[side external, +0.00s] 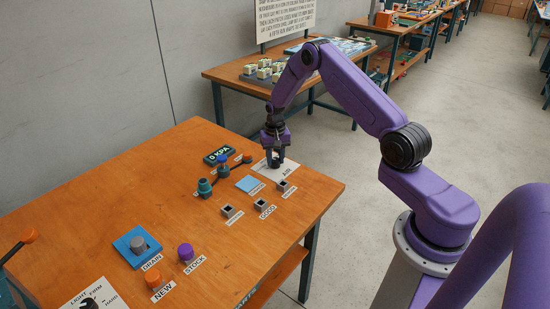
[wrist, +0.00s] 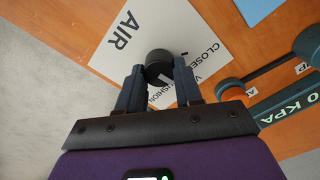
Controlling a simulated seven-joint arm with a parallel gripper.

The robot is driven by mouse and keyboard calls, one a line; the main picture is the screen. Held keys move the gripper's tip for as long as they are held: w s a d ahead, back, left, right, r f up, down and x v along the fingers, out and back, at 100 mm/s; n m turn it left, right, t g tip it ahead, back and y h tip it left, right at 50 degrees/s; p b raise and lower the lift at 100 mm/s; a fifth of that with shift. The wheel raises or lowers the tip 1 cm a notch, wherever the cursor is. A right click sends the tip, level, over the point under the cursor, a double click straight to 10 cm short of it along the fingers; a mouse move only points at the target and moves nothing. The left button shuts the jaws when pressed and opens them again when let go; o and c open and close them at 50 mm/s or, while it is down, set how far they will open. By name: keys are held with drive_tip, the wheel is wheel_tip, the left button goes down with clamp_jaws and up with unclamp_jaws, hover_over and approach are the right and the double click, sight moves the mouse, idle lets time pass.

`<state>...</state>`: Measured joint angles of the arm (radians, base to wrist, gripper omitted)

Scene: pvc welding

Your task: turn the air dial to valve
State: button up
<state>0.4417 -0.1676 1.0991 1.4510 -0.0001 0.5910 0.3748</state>
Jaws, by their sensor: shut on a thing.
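The air dial (wrist: 158,64) is a black round knob on a white card (wrist: 140,30) printed AIR. In the wrist view CLOSED reads to the right of the dial. Another word starting with V and one ending like "USHION" are partly covered by my right finger. My gripper (wrist: 160,85) is shut on the dial, one dark finger on each side. A short pale mark shows on the knob between the fingers; what it points at is unclear. In the side view my gripper (side external: 276,161) points down over the card (side external: 264,166) and mostly hides the dial.
A blue drain tray (side external: 136,246) stands nearer, beside orange and purple pieces.

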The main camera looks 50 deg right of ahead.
sight(275, 160)
drive_tip(key=shift+m, duration=0.6)
drive_tip(key=o, duration=1)
drive_tip(key=shift+o, duration=0.2)
drive_tip(key=shift+r, duration=0.1)
wheel_tip(275, 160, up, 17)
drive_tip(key=shift+r, duration=0.15)
drive_tip(key=shift+a, duration=0.1)
